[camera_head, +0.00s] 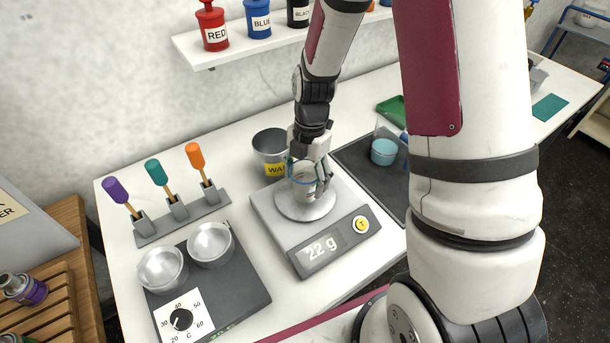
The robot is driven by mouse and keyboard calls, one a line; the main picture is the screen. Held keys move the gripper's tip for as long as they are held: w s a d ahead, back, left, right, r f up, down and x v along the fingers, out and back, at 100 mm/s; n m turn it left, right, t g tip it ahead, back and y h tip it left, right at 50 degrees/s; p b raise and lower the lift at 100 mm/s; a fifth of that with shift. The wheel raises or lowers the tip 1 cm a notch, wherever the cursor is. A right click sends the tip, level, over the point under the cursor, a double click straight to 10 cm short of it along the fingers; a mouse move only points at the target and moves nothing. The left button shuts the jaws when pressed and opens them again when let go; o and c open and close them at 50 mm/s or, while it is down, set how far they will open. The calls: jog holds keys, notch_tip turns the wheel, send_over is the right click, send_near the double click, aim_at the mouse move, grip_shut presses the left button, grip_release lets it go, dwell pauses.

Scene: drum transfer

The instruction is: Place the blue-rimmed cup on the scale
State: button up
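The blue-rimmed cup (305,187) is small, pale and see-through. It is upright over the round pan of the scale (276,233) and appears to rest on it. The scale's display reads 22 g. My gripper (308,176) points down at the cup, with one finger on each side of it. The fingers are close to the cup's wall, but I cannot tell whether they press on it. The gripper hides part of the cup's rim.
A grey metal bucket (270,146) with a yellow label stands just behind the scale. A hotplate (238,290) with two metal bowls is at the left, near a rack (183,218) of coloured-handled tools. A dark mat (363,166) with a blue-filled beaker (383,152) lies at the right.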

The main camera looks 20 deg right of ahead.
jog(key=shift+r, duration=0.1)
notch_tip(320, 180, up, 12)
jog(key=d+b, duration=0.1)
jog(key=s+a+r+m+t+h, duration=0.1)
jog(key=s+r+m+t, duration=0.5)
jog(key=s+r+m, duration=1)
jog(key=m, duration=0.8)
jog(key=shift+r+m, duration=0.25)
jog(key=shift+m, duration=0.05)
dwell(1.0)
